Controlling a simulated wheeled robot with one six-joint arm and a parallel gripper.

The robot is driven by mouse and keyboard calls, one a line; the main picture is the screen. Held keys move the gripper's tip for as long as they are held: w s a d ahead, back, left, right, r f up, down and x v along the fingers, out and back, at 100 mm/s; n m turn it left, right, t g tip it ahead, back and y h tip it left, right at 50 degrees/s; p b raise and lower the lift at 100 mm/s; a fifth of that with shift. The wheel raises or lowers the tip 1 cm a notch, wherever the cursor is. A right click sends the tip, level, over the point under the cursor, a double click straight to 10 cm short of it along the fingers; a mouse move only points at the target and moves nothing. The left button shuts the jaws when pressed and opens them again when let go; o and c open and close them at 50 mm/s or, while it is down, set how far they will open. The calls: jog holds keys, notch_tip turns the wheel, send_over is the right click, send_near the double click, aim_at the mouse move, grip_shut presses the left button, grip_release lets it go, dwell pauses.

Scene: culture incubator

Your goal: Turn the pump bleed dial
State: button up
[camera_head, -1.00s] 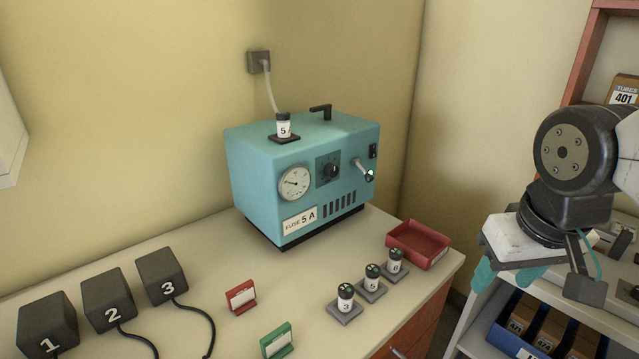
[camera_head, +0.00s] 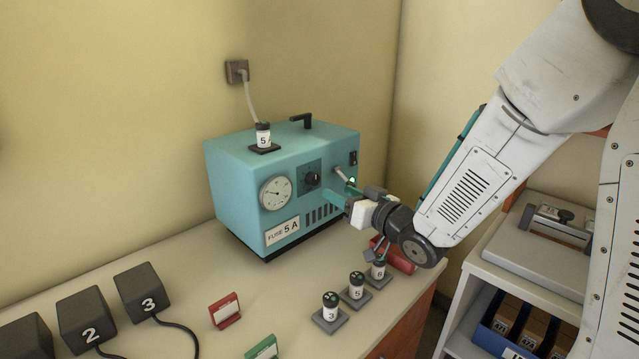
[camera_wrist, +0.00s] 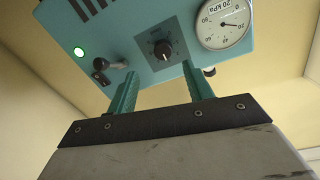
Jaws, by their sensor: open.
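The pump is a teal box (camera_head: 225,190) on the counter. Its dial (camera_head: 312,179) is a black knob on a dark square scale plate, right of the round gauge (camera_head: 275,193). The dial also shows in the wrist view (camera_wrist: 162,50), with the gauge (camera_wrist: 224,22) to its right. My gripper (camera_head: 332,196) is in front of the pump's face, close to the dial and slightly below and right of it. In the wrist view my open gripper (camera_wrist: 160,72) has its two teal fingers apart and empty, with the dial between and beyond the tips. The dial looks untouched.
Numbered cartridges (camera_head: 355,290) stand on the counter below my wrist. A red tray (camera_head: 400,260) is partly hidden behind my arm.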

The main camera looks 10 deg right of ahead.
aim_at(315, 180)
jog(key=x, duration=0.8)
jog(key=shift+s+a+r, duration=0.15)
jog(key=shift+s+a, duration=0.05)
jog(key=c, duration=1)
